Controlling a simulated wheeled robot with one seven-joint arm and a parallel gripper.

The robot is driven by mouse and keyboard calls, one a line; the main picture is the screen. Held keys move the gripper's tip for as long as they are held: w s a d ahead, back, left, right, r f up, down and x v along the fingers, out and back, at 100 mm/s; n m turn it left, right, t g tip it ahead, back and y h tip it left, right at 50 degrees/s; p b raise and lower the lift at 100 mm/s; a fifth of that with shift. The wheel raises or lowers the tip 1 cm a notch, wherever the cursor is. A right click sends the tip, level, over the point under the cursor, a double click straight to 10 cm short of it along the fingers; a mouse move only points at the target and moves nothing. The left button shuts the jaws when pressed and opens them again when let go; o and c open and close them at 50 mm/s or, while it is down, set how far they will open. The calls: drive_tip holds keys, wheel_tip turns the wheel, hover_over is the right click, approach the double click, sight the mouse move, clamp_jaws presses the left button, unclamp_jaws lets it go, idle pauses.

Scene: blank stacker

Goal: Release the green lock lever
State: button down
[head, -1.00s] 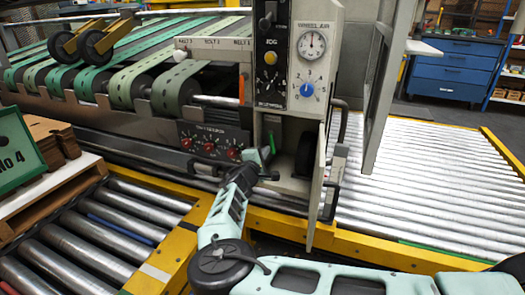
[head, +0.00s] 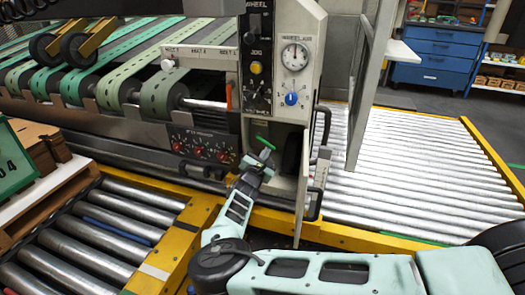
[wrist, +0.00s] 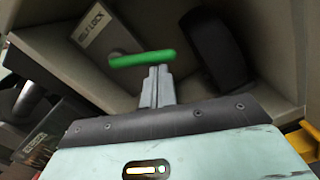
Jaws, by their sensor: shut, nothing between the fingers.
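The green lock lever (head: 265,143) is inside the open compartment at the lower part of the grey control column. In the head view it slants down to the right. In the wrist view the lever (wrist: 142,59) lies nearly level across the picture, just beyond my fingertips. My gripper (head: 261,160) is inside the compartment mouth, just below the lever. In the wrist view the gripper (wrist: 158,72) has its fingers together and empty. The fingertips meet the lever's edge in the picture; I cannot tell if they touch.
A belt lock label plate (wrist: 92,29) is left of the lever, and a dark rounded part (wrist: 213,45) is to its right. The open compartment door (head: 303,185) hangs right of my gripper. Red knobs (head: 200,150) are on the left panel.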

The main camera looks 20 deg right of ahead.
drive_tip(key=shift+s+d+r+n+p, duration=0.1)
drive_tip(key=shift+d+r+n+p, duration=0.2)
drive_tip(key=shift+n, duration=0.3)
drive_tip(key=shift+s+a, duration=0.15)
